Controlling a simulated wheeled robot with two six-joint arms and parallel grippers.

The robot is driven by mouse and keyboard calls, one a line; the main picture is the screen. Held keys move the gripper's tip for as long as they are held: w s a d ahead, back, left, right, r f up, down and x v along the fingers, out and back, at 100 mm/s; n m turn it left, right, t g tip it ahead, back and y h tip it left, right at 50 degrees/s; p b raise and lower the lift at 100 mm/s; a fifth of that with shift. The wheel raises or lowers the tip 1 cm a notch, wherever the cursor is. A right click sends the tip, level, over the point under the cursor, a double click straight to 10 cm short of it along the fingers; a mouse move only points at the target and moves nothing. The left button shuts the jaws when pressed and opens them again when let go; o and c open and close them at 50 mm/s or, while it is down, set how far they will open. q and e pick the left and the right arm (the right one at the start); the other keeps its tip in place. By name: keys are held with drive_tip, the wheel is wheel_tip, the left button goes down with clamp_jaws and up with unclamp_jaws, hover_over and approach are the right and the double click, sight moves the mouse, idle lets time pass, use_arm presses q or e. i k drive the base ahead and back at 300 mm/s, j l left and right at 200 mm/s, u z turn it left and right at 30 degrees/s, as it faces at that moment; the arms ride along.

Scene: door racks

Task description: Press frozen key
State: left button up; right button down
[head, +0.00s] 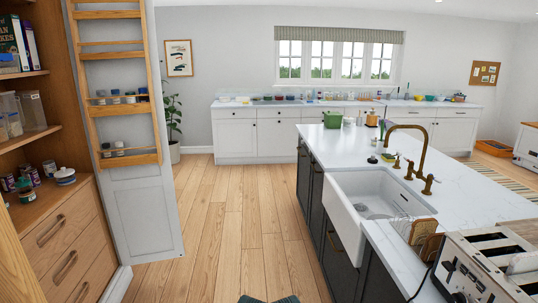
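A toaster (462,279) with a silver and black body stands at the lower right, on the near end of the white island counter. Its top has long slots, and a pale item that may be a bread slice shows at the right edge. Its front panel faces left and carries a dark knob and several small controls. I cannot tell which control is the frozen key, as the labels are too small to read. Neither of my grippers can be made out in the head view.
Bread slices in a rack (427,243) stand beside the toaster, near the white sink (345,213) with its brass tap (421,150). An open door with racks (140,205) and a wooden pantry (62,240) stand at left. The wooden floor (225,225) between is clear.

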sight(462, 267)
drive_tip(key=z, duration=1.65)
